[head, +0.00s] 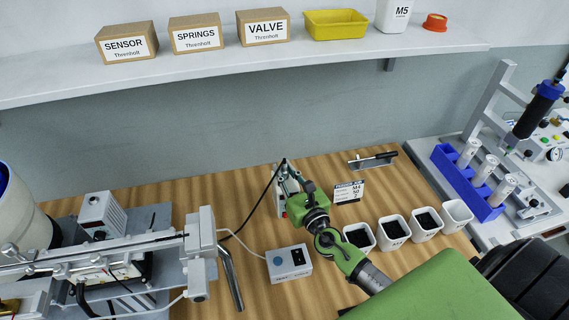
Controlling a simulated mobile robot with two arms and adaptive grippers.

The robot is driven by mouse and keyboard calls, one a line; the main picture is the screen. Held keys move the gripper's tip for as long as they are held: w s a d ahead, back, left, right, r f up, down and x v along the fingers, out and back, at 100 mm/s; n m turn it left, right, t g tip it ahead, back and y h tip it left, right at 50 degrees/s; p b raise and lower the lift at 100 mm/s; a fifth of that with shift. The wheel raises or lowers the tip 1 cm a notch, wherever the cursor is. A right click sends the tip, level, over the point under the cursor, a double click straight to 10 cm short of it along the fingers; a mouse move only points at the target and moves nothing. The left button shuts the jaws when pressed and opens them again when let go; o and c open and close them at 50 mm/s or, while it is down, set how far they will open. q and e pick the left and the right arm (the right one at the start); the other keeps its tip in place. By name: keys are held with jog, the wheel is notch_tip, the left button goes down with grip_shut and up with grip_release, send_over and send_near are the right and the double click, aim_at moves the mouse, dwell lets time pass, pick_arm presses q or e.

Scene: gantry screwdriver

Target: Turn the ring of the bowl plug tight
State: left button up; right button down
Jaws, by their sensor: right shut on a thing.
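My right gripper (287,186) reaches in over the wooden bench from the lower right. It is shut at the upper end of a black cable (262,198), where the bowl plug sits; the plug and its ring are mostly hidden by the fingers. I cannot tell how the ring is seated. The cable runs down and left toward the feeder. The pale feeder bowl (22,215) with a blue inside stands at the left edge. A white control box (289,263) with a blue knob stands in front of the gripper. My left gripper is not in view.
The linear feeder (120,262) fills the lower left. A blue rack (466,182) stands farther right. A shelf (230,60) with boxes runs above.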

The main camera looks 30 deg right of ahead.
jog(key=m+h, duration=0.1)
jog(key=h+p, duration=0.1)
jog(key=shift+a+r+m+h, duration=0.1)
jog(key=shift+r+m+h, duration=0.1)
jog(key=shift+m+h, duration=0.2)
jog(key=m+h, duration=0.1)
jog(key=g+h, duration=0.1)
jog(key=shift+f+m+h+p, duration=0.2)
jog(key=shift+m+h+p, duration=0.1)
jog(key=shift+m, duration=0.1)
jog(key=shift+f+m+g+h+b, duration=0.1)
jog(key=shift+m+g+h+b, duration=0.25)
jog(key=shift+m+g+h, duration=0.6)
pick_arm(q)
jog(key=shift+b, duration=0.9)
pick_arm(e)
jog(key=shift+m+g+h, duration=1.05)
jog(key=shift+m+h, duration=0.3)
jog(key=shift+h, duration=0.8)
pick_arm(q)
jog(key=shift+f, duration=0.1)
pick_arm(e)
jog(key=c, duration=1.9)
grip_release()
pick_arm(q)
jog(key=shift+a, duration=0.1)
